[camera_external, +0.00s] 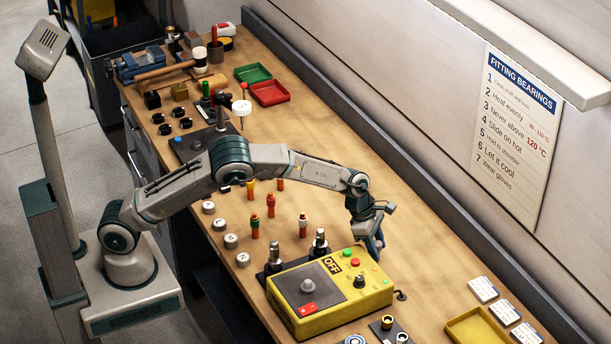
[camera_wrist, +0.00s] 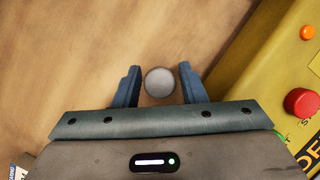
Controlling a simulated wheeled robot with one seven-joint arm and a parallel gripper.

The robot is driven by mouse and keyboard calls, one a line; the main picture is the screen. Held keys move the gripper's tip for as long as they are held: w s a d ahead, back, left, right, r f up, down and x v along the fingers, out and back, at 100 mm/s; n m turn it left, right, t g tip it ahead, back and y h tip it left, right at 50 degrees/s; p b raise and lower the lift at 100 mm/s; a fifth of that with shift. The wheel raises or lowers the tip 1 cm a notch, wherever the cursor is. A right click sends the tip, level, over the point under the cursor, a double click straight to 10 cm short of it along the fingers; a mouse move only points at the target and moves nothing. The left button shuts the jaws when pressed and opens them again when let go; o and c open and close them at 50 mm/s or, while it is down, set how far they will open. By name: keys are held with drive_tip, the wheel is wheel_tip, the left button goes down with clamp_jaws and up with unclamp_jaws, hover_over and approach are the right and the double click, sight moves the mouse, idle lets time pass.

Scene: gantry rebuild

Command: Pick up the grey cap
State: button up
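A round grey cap (camera_wrist: 160,82), seen from above, shows in the wrist view between the two blue fingers of my gripper (camera_wrist: 158,88). A narrow gap shows on each side of it, so the fingers look open around it and not pressed on it. I cannot tell how far the fingertips are above or below its top. In the external view my gripper (camera_external: 376,242) points down to the bench just beyond the far corner of the yellow box. The cap cannot be made out there.
The yellow control box (camera_external: 330,290) with its knobs and buttons stands close beside my gripper; it also fills the right of the wrist view (camera_wrist: 245,75). Several white numbered caps (camera_external: 231,241) and coloured pegs stand left of it. Bench (camera_external: 430,255) toward the wall is clear.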

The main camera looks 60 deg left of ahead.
drive_tip(key=shift+f, duration=0.25)
drive_tip(key=c, duration=0.7)
drive_tip(key=shift+c, duration=0.2)
